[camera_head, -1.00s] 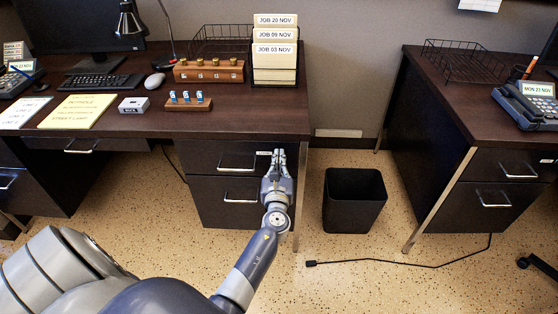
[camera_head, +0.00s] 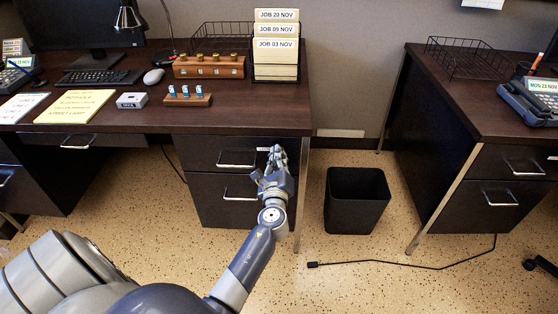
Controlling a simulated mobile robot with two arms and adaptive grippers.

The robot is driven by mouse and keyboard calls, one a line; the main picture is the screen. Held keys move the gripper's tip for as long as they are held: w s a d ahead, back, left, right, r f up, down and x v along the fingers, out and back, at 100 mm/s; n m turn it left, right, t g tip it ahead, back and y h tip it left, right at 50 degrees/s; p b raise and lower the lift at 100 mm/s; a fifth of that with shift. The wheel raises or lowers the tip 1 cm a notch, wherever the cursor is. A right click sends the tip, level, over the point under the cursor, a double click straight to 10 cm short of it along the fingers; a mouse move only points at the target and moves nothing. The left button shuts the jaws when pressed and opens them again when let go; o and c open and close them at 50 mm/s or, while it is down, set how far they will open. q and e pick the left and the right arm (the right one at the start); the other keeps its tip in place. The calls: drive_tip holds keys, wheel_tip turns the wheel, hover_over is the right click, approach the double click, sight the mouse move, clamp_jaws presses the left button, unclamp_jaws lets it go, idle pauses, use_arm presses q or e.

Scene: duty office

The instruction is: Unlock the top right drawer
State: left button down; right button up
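The top right drawer (camera_head: 205,153) is the upper dark drawer of the left desk's right pedestal. It looks shut, with a silver bar handle (camera_head: 236,165) and a small pale label at its upper right. No lock shows clearly. I cannot tell whether the fingers hold anything or touch the drawer. A wooden rack (camera_head: 187,100) with three blue-tagged pieces, perhaps keys, stands on the desk. My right gripper is out of view.
A lower drawer (camera_head: 215,210) sits below. A black bin (camera_head: 356,200) stands on the floor to the right, beyond the desk leg. A wooden block with brass knobs (camera_head: 209,68), papers and a file holder (camera_head: 275,72) are on the desk. A cable (camera_head: 400,264) lies on the floor.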

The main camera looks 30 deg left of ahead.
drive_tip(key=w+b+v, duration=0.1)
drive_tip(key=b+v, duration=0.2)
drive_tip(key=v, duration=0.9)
use_arm(q)
drive_tip(key=n+b, duration=0.1)
drive_tip(key=n, duration=0.3)
drive_tip(key=n+b, duration=0.1)
drive_tip(key=n, duration=0.2)
drive_tip(key=n+b, duration=0.1)
drive_tip(key=n, duration=0.3)
drive_tip(key=shift+s+a+f+n, duration=0.1)
drive_tip(key=shift+a+f+n, duration=0.05)
drive_tip(key=shift+f+n, duration=0.2)
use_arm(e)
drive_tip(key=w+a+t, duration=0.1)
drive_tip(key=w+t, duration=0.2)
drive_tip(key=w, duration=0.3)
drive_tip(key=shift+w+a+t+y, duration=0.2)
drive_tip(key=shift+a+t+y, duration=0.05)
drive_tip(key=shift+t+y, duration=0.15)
use_arm(q)
drive_tip(key=c, duration=1.8)
unclamp_jaws()
drive_tip(key=shift+f, duration=0.1)
drive_tip(key=shift+c, duration=0.2)
